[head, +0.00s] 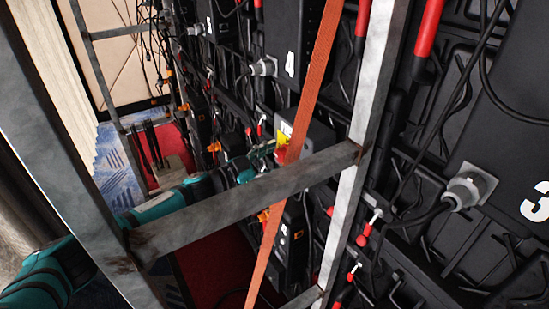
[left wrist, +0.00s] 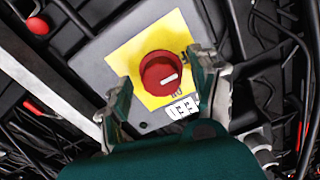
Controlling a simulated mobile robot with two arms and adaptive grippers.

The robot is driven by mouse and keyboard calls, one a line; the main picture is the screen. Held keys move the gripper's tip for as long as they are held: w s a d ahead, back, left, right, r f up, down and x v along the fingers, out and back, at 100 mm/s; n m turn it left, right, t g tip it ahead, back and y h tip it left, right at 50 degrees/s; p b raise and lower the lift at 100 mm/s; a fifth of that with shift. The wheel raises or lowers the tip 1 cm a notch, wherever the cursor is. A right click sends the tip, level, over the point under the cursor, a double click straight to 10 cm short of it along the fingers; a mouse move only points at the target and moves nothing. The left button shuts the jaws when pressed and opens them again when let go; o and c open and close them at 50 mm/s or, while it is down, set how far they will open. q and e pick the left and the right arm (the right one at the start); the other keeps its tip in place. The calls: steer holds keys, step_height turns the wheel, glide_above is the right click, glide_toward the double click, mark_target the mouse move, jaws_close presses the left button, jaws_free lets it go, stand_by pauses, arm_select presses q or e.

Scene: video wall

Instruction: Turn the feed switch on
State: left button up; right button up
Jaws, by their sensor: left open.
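The feed switch is a round red knob (left wrist: 160,73) on a yellow plate (left wrist: 128,60), fixed to a grey box (left wrist: 95,62). A white mark on the knob lies slightly tilted from horizontal. A white label (left wrist: 182,108) sits on the box below the plate; its lettering is hard to read. My left gripper (left wrist: 164,76) is open, with one finger on each side of the knob; I cannot tell if they touch it. My right gripper is not in view.
A metal frame with a crossbar (head: 245,198) and upright (head: 362,130) stands in front of my left arm. An orange strap (head: 303,110) hangs near the switch. Cables and black panels (head: 490,240) crowd the right side. Red floor (head: 215,265) shows below.

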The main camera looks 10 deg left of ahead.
arm_select(q)
steer(key=shift+c, duration=1.3)
steer(key=c, duration=0.9)
steer(key=shift+m, duration=0.3)
steer(key=shift+m+b, duration=0.3)
steer(key=shift+m, duration=0.6)
steer(key=m+b, duration=0.1)
steer(key=m, duration=0.5)
steer(key=shift+a+b, duration=0.1)
steer(key=shift+b, duration=0.2)
steer(key=m+b, duration=0.2)
steer(key=m, duration=0.3)
steer(key=shift+m, duration=0.3)
steer(key=shift+r+m+b, duration=0.15)
steer(key=shift+m+b, duration=0.5)
steer(key=shift+m, duration=1.25)
